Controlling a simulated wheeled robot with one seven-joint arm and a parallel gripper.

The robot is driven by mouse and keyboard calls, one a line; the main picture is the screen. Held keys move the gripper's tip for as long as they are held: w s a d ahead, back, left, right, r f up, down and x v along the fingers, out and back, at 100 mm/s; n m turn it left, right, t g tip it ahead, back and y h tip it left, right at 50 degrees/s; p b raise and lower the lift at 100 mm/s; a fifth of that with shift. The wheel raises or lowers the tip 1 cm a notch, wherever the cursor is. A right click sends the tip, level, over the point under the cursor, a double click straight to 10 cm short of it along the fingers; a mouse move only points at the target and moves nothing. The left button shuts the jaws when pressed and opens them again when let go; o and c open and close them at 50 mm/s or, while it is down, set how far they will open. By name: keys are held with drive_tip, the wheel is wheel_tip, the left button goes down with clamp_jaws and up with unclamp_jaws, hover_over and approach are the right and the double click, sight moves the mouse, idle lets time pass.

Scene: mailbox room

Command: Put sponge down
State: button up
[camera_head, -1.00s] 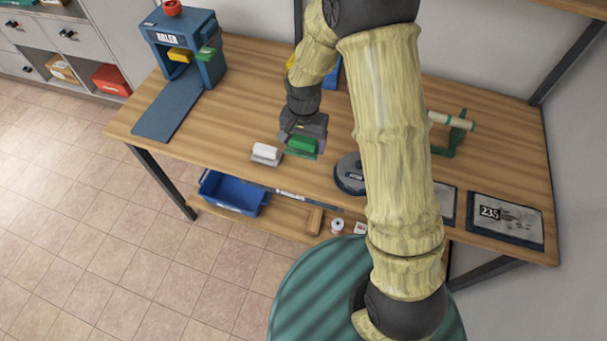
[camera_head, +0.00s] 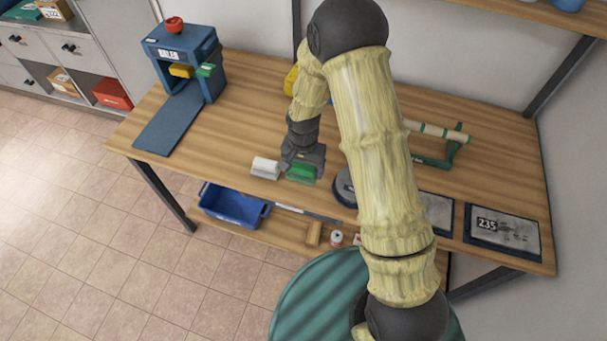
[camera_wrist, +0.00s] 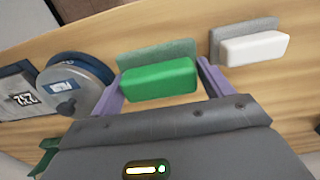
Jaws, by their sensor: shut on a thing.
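The sponge is a green block (camera_wrist: 158,80) with a duller green layer (camera_wrist: 155,54) along one side. It sits between the two purple fingers of my gripper (camera_wrist: 160,85) in the wrist view, and my gripper is shut on it. In the head view the green sponge (camera_head: 301,173) shows just below my gripper (camera_head: 302,168), low at the front part of the wooden table (camera_head: 240,130). I cannot tell whether its underside touches the wood. A white and grey sponge-like block (camera_head: 265,168) lies close beside it on the left; it also shows in the wrist view (camera_wrist: 254,48).
A dark round disc (camera_head: 345,188) lies right of the sponge. Numbered flat panels (camera_head: 502,238) lie at the right. A blue machine labelled BALER (camera_head: 185,60) stands at the left, and a roll holder (camera_head: 438,145) at the back right. A blue bin (camera_head: 234,205) is on the lower shelf.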

sight(303, 176)
drive_tip(key=shift+f, duration=0.1)
drive_tip(key=shift+f+p, duration=0.45)
drive_tip(key=shift+f, duration=1.55)
drive_tip(key=shift+f, duration=0.2)
drive_tip(key=o, duration=1.1)
drive_tip(key=shift+r, duration=0.1)
drive_tip(key=shift+r+b, duration=1.25)
drive_tip(key=shift+r, duration=4.9)
